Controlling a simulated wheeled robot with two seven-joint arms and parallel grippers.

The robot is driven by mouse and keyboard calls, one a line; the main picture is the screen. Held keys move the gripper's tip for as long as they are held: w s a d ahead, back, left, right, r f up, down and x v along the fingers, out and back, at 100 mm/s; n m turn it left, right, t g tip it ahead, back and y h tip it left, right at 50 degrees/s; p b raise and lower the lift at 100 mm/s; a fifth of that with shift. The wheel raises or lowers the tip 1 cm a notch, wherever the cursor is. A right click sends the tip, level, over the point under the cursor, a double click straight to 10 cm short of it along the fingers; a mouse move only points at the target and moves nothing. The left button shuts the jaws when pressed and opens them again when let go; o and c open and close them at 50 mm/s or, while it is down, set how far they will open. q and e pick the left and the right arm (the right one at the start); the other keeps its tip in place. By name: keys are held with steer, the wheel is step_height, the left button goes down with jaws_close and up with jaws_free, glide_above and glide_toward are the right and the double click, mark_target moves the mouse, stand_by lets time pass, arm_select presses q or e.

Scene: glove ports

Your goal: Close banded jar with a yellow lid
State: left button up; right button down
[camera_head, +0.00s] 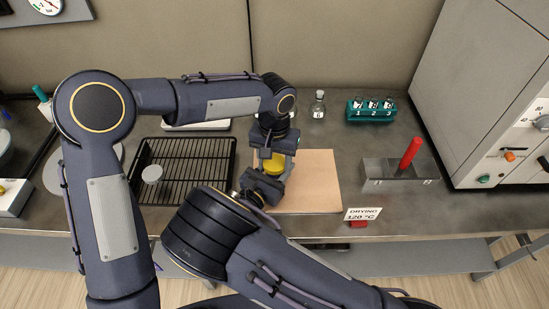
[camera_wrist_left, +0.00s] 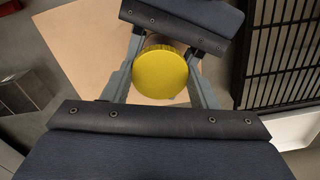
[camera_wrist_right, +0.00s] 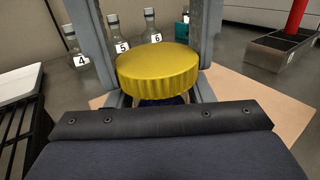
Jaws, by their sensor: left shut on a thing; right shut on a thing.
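The yellow lid (camera_wrist_right: 157,75) is a ribbed round cap, level, held between the fingers of my left gripper (camera_wrist_left: 160,75), which reaches down from above. It also shows in the left wrist view (camera_wrist_left: 160,72) and the head view (camera_head: 274,166). Just below it, a small part of the banded jar (camera_wrist_right: 158,101) shows dark blue. My right gripper (camera_head: 262,186) comes in from the side and is shut around the jar. Most of the jar is hidden by the lid and the grippers. I cannot tell whether the lid touches the jar's rim.
A tan board (camera_head: 318,180) lies under the grippers. A black wire rack (camera_head: 195,160) with a pale round item (camera_head: 152,174) is left. Numbered bottles (camera_head: 318,104) and a teal rack (camera_head: 371,110) stand behind. A metal block with a red handle (camera_head: 411,153) is right, before a grey cabinet.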

arm_select(q)
steer(key=m, duration=1)
steer(key=o, duration=1.1)
steer(key=shift+c, duration=0.2)
steer(key=shift+r, duration=2.25)
